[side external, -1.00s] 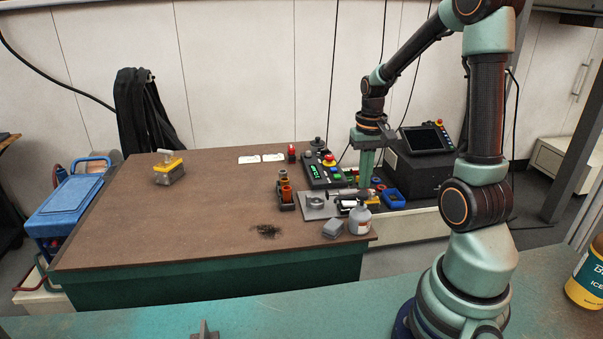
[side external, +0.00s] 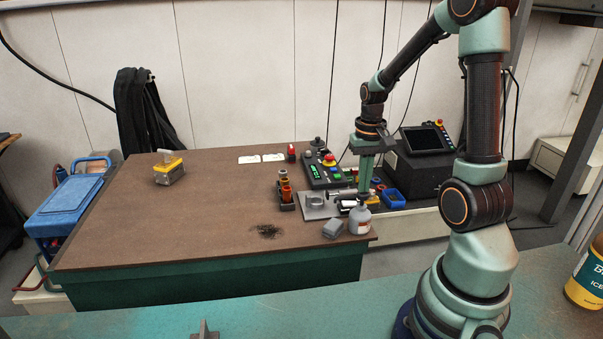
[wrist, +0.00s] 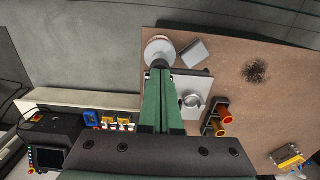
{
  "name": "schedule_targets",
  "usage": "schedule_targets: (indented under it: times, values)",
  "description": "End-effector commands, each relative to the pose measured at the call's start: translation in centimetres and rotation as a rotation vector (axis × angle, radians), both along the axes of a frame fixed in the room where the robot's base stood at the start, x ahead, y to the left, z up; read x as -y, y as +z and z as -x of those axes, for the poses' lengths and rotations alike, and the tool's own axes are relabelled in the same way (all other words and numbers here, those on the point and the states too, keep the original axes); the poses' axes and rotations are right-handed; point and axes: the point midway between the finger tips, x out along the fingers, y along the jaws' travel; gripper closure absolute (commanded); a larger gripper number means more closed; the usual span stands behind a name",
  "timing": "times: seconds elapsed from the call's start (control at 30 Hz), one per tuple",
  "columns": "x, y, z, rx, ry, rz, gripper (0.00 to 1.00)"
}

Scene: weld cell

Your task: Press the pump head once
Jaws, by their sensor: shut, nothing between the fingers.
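The pump bottle (side external: 360,220) is a pale grey bottle with a rounded body. It stands upright at the front right corner of the brown table. In the wrist view its round top (wrist: 158,48) shows just beyond my fingertips. My gripper (side external: 364,193) points straight down, shut and empty, at the top of the bottle. In the wrist view the green fingers of my gripper (wrist: 161,72) lie together and overlap the bottle's near edge. The fingertips hide most of the pump head. I cannot tell whether they touch it or whether it is pushed down.
A grey block (side external: 333,229) lies close left of the bottle. A metal plate with a ring clamp (side external: 316,202) is behind it. A holder with orange cylinders (side external: 286,193), a control box (side external: 324,172) and a blue bin (side external: 393,198) stand nearby. The table's left side is mostly clear.

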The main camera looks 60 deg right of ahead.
Motion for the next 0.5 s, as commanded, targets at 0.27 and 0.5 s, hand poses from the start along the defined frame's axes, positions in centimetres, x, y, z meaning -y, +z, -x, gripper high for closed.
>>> schedule_targets:
  times: [0.27, 0.5]
  values:
    - [0.0, -0.9, 0.1, -0.001, 0.000, -0.001, 1.00]
    - [0.0, -1.7, 0.0, -0.001, 0.000, -0.001, 1.00]
